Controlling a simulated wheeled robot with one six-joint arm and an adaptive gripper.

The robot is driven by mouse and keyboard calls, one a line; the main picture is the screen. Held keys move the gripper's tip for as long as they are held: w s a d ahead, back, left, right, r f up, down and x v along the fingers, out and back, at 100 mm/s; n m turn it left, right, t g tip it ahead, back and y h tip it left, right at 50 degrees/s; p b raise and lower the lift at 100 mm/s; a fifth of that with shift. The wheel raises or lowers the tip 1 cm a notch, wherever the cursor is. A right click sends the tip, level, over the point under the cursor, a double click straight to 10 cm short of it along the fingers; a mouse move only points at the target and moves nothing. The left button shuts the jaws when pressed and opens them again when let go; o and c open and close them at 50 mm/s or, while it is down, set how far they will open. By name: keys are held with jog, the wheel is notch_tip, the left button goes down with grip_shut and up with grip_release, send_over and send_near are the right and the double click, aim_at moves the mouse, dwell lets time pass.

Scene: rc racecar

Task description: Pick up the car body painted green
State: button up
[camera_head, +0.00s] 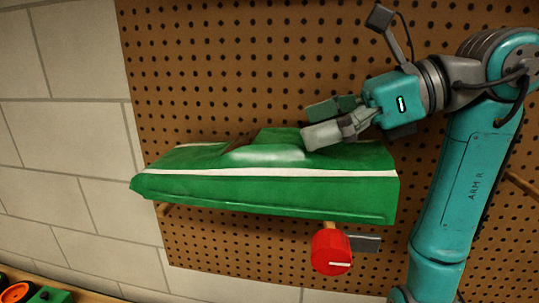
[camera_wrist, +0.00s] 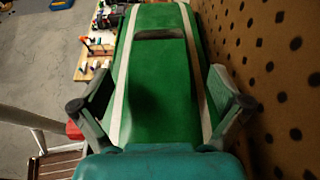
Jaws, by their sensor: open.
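The green car body (camera_head: 265,185) with white stripes is held lengthwise along the pegboard in the head view. In the wrist view the car body (camera_wrist: 160,75) runs away from me, with a dark cockpit opening towards its far end. My gripper (camera_head: 309,125) is open and empty above the right half of the body. In the wrist view my gripper (camera_wrist: 163,103) has one finger near the body's left edge and the other between its right edge and the pegboard. I cannot tell whether either finger touches it.
The pegboard (camera_head: 200,65) stands close behind the body. A red cylinder (camera_head: 330,252) with a grey part hangs below it. A workbench (camera_wrist: 98,62) with small items shows at upper left in the wrist view. Open floor (camera_wrist: 40,70) lies left of it.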

aim_at(285, 136)
jog(key=shift+x, duration=3.15)
jog(key=shift+s+f, duration=0.1)
jog(key=c, duration=1.2)
